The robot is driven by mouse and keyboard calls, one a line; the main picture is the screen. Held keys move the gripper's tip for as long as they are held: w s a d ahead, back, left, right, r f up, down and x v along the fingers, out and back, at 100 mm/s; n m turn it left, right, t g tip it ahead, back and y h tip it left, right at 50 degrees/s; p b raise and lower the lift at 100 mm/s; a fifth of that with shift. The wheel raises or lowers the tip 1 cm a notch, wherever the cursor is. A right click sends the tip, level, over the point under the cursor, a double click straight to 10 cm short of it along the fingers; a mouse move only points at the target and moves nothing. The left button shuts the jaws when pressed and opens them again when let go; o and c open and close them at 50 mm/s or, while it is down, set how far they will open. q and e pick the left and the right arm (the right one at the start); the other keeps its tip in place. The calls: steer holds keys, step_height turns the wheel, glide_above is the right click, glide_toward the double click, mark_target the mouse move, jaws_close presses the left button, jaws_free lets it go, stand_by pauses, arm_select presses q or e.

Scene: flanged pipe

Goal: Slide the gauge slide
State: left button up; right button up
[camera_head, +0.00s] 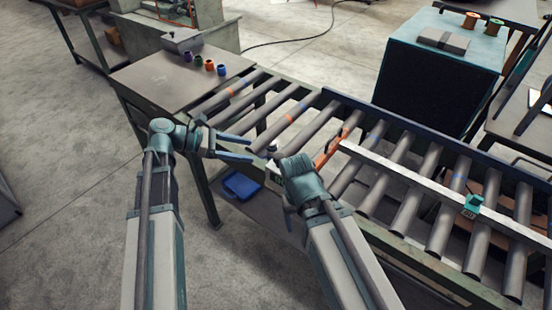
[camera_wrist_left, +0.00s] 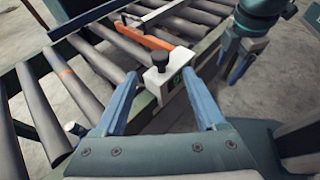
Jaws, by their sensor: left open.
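A white block with a black knob and a small green-edged mark (camera_wrist_left: 157,80) shows in the left wrist view, at the near end of an orange bar (camera_wrist_left: 147,38). I take it as the gauge slide; only its dark knob (camera_head: 271,149) shows clearly in the head view. My left gripper (camera_head: 251,151) is open, its two blue fingers spread on either side of the block in the left wrist view (camera_wrist_left: 161,78); I cannot tell if they touch it. My right gripper (camera_wrist_left: 231,64) hangs to the right of the block in that view; its jaw state is unclear. Its wrist partly hides the area in the head view.
A roller conveyor (camera_head: 425,170) runs to the right, with a long white rail (camera_head: 400,172) across it carrying a teal fitting (camera_head: 472,205). A grey table (camera_head: 165,85) with several small coloured cups stands at the left. A blue bin (camera_head: 241,186) sits below the conveyor.

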mark_target(277, 156)
arm_select(q)
steer(key=b+x, duration=0.3)
steer(key=x, duration=0.6)
steer(key=shift+d+f, duration=0.25)
steer(key=shift+d, duration=0.05)
steer(key=shift+b+x, duration=0.4)
steer(key=shift+x, duration=0.35)
steer(key=shift+r, duration=0.1)
jaws_close()
